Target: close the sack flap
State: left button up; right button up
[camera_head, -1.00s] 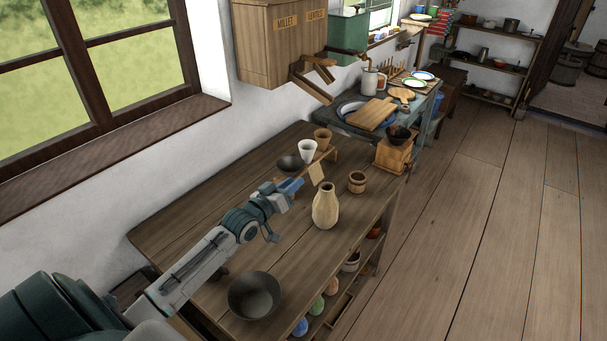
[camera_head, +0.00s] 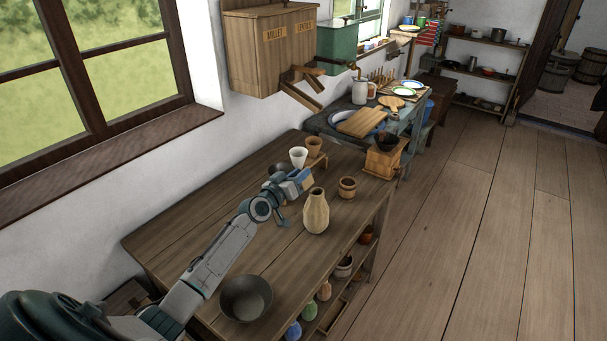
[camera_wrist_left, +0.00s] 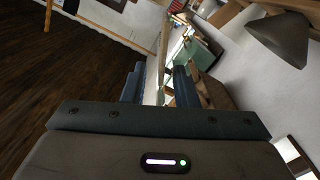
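I cannot make out a sack or its flap in either view. My left gripper (camera_head: 302,180) is above the back of the wooden table (camera_head: 185,235), close to a small wooden riser and left of the pale vase (camera_head: 316,212). A small tan piece shows at its tip, partly hidden; I cannot tell what it is or whether they touch. In the left wrist view my left gripper (camera_wrist_left: 160,85) has its two blue-grey fingers apart, with a gap between them. My right gripper is out of view.
A white cup (camera_head: 298,157) and a brown cup (camera_head: 314,146) stand just behind the gripper. A wooden mug (camera_head: 347,187) and coffee grinder (camera_head: 384,160) stand to the right. A dark bowl (camera_head: 246,298) sits at the table's near end. Wooden bins (camera_head: 270,50) hang above.

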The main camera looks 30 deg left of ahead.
pick_arm(q)
jog(key=shift+w, duration=1.2)
jog(key=shift+d, duration=0.1)
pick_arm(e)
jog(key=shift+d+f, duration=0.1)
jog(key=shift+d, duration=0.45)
pick_arm(q)
jog(key=shift+c, duration=0.5)
grip_shut()
